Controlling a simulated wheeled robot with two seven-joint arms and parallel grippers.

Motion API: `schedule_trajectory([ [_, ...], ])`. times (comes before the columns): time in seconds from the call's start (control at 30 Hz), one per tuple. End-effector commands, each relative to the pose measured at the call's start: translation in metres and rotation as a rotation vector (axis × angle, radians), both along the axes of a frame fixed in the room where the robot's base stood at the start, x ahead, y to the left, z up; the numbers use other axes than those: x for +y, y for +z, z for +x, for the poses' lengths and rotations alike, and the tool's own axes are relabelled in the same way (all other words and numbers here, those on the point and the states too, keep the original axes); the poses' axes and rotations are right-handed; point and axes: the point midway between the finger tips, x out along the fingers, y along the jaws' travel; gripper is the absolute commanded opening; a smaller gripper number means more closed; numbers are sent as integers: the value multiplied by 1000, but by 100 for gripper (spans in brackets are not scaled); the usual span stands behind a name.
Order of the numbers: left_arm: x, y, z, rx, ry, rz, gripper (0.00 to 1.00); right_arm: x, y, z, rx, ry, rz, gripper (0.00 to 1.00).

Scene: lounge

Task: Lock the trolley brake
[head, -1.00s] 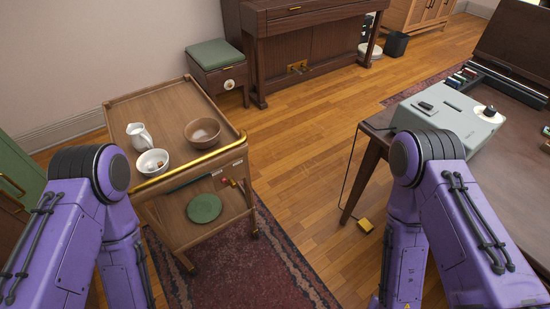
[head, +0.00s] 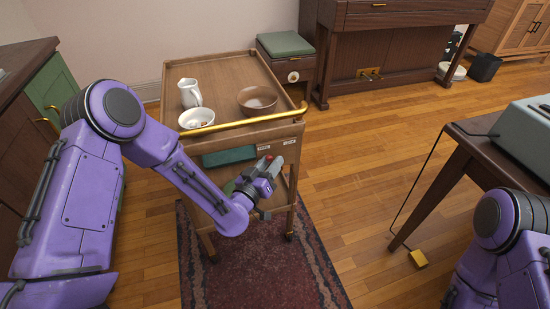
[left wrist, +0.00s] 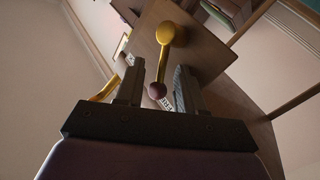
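The wooden trolley (head: 232,76) stands left of centre with a brass rail (head: 222,126) along its near edge. The brake lever (left wrist: 165,60) is brass with a dark red knob (left wrist: 157,90) in the left wrist view. My left gripper (head: 270,167) is at the trolley's near right side, below the rail. In the left wrist view its fingers (left wrist: 158,84) are apart, one on each side of the knob, with gaps visible. In the head view the gripper mostly hides the lever. My right gripper is out of view.
A white jug (head: 190,93), a white bowl (head: 197,118) and a brown bowl (head: 257,100) stand on the trolley top. A patterned rug (head: 255,275) lies under its near side. A table (head: 470,150) stands to the right, with clear wooden floor between.

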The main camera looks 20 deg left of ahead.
Motion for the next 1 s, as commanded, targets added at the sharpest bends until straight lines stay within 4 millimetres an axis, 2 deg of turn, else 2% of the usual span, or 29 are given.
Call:
schedule_trajectory([
  [0.1, -3, -1, 20, 1, 2, 0, 38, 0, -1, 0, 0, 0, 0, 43],
  [0.2, -5, -1, 29, 2, 1, 0, 38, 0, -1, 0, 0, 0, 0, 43],
  [0.5, -6, -1, 33, 3, 1, 1, 38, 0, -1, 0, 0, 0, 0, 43],
  [0.57, -6, -1, 33, 3, 1, 1, 18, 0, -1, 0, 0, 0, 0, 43],
  [0.6, -6, -1, 33, 3, 1, 1, 5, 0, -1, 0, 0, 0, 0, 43],
  [0.63, -6, -1, 33, 3, 1, 1, 0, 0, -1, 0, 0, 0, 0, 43],
  [1.0, -5, 1, 34, 2, 5, 1, 0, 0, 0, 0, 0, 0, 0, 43],
])
